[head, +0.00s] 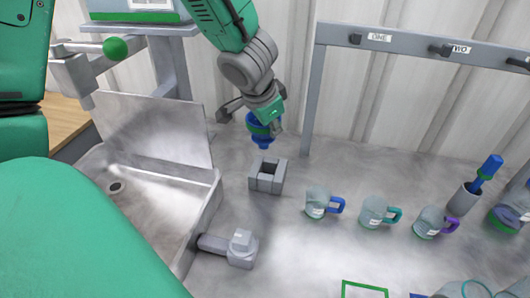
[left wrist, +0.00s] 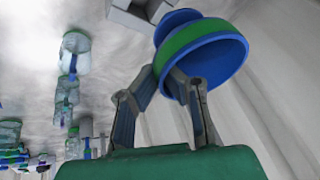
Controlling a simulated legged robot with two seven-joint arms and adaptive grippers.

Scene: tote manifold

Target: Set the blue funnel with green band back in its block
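The blue funnel with a green band (head: 262,130) is held upright, spout down, by my left gripper (head: 270,114). In the left wrist view the funnel (left wrist: 205,45) shows large, with the fingers of the left gripper (left wrist: 165,72) shut at its wall, one outside and one over the wide mouth. The grey block (head: 266,184) with a square opening stands on the table, just below and slightly in front of the funnel. The spout appears above the block and apart from it. The block also shows in the left wrist view (left wrist: 130,18), partly behind the funnel. My right gripper is not in view.
Several mugs with coloured handles, including a blue-handled one (head: 318,203), stand right of the block. A metal sink (head: 205,225) and a grey fixture (head: 241,248) are to the left and front. A grey rack post (head: 312,95) rises behind the block.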

